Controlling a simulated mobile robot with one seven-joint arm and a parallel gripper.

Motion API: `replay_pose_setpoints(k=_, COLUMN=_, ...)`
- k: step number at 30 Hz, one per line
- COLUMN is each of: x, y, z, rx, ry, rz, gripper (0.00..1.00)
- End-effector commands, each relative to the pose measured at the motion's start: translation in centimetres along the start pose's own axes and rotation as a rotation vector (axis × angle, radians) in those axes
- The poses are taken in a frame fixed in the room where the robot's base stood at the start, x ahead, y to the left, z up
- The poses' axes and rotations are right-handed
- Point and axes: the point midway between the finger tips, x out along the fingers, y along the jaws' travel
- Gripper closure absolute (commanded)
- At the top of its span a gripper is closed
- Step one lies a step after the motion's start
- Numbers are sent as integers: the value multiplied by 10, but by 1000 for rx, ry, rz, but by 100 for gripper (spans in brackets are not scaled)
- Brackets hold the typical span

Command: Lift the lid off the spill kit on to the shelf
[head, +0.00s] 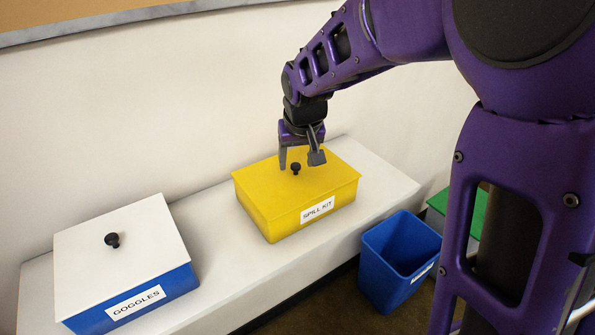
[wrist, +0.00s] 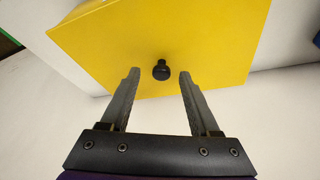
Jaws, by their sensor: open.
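The spill kit (head: 290,222) is a yellow box with a "SPILL KIT" label on its front, standing on the white shelf (head: 232,208). Its yellow lid (head: 325,178) is on the box and has a small black knob (head: 296,168) in the middle. In the wrist view the lid (wrist: 210,40) fills the upper part, and the knob (wrist: 161,70) shows just beyond the fingertips, midway between them. My gripper (head: 301,162) is open and empty, pointing down above the lid close to the knob. It also shows in the wrist view (wrist: 159,78).
A blue goggles box (head: 165,294) with a white lid (head: 140,236) and black knob stands on the shelf at left. Bare shelf lies between the boxes and right of the spill kit. A blue bin (head: 385,278) and a green-topped container (head: 476,214) stand below the shelf front.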

Motion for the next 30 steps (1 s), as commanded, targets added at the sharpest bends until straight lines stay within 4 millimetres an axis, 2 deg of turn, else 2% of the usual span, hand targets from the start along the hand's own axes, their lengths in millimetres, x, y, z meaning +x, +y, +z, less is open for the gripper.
replay_pose_setpoints(k=1, x=7, y=-1, z=3, rx=-1, ry=0, rz=0, gripper=38)
replay_pose_setpoints(k=8, x=6, y=-1, z=3, rx=-1, ry=1, rz=0, gripper=38)
replay_pose_setpoints(k=11, x=6, y=-1, z=3, rx=-1, ry=1, rz=0, gripper=52)
replay_pose_setpoints(k=19, x=6, y=-1, z=3, rx=-1, ry=1, rz=0, gripper=100)
replay_pose_setpoints(k=30, x=4, y=-1, z=2, rx=-1, ry=2, rz=0, gripper=100)
